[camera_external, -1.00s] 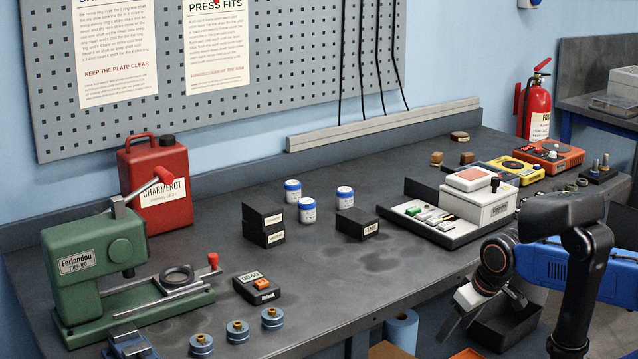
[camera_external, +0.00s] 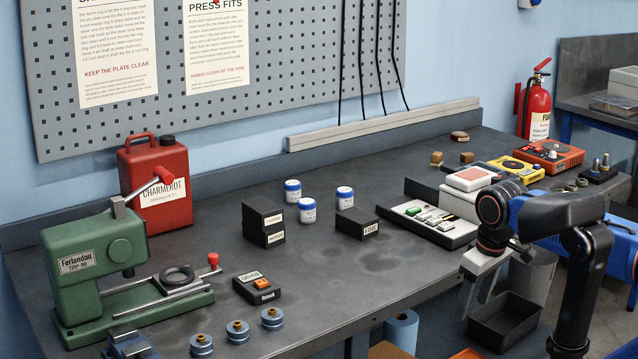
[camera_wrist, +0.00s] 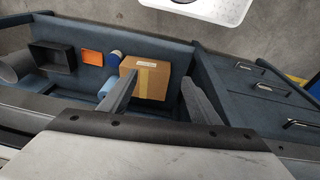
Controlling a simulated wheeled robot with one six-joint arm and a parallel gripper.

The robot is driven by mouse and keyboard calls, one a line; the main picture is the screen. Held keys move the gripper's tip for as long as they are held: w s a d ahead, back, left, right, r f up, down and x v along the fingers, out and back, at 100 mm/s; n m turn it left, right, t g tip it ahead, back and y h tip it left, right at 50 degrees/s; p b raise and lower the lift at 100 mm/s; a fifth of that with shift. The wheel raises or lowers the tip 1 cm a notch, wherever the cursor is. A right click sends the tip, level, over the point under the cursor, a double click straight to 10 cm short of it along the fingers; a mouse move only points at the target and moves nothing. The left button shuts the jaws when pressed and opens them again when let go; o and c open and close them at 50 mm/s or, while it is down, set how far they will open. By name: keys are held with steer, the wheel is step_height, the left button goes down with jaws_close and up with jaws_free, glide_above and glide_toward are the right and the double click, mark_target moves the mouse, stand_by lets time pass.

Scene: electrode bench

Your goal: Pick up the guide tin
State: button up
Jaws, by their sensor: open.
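Two stacked black tins (camera_external: 264,230) and a single black tin (camera_external: 358,222) stand on the middle of the bench in the external view. Each has a pale label too small to read, so I cannot tell which is the guide tin. My gripper (camera_external: 476,303) hangs off the front edge of the bench at the right, pointing down, well apart from the tins. It is open and empty. In the wrist view its two fingers (camera_wrist: 160,82) are spread above the space below the bench, and no black tin can be made out there.
Three white jars with blue lids (camera_external: 308,210) stand close behind and between the tins. A green press (camera_external: 95,262), a red can (camera_external: 158,185) and a timer (camera_external: 257,289) are left. A white device (camera_external: 478,203) is right. Bare bench (camera_external: 340,270) lies before the tins.

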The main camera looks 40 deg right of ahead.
steer(key=w+d+r+n+g, duration=0.15)
steer(key=w+r, duration=0.35)
steer(key=r, duration=0.5)
steer(key=w+r+n, duration=0.3)
steer(key=w+r, duration=0.3)
steer(key=w, duration=0.5)
steer(key=n, duration=1)
glide_toward(291, 183)
steer(key=shift+g, duration=0.35)
steer(key=f, duration=0.5)
steer(key=shift+s+d+f, duration=0.1)
steer(key=shift+d+f, duration=0.05)
steer(key=shift+d, duration=0.25)
steer(key=shift+w+a+f+n, duration=0.2)
steer(key=shift+w+f+n, duration=0.1)
steer(key=shift+w, duration=0.2)
steer(key=shift+f, duration=2.45)
steer(key=shift+c, duration=0.4)
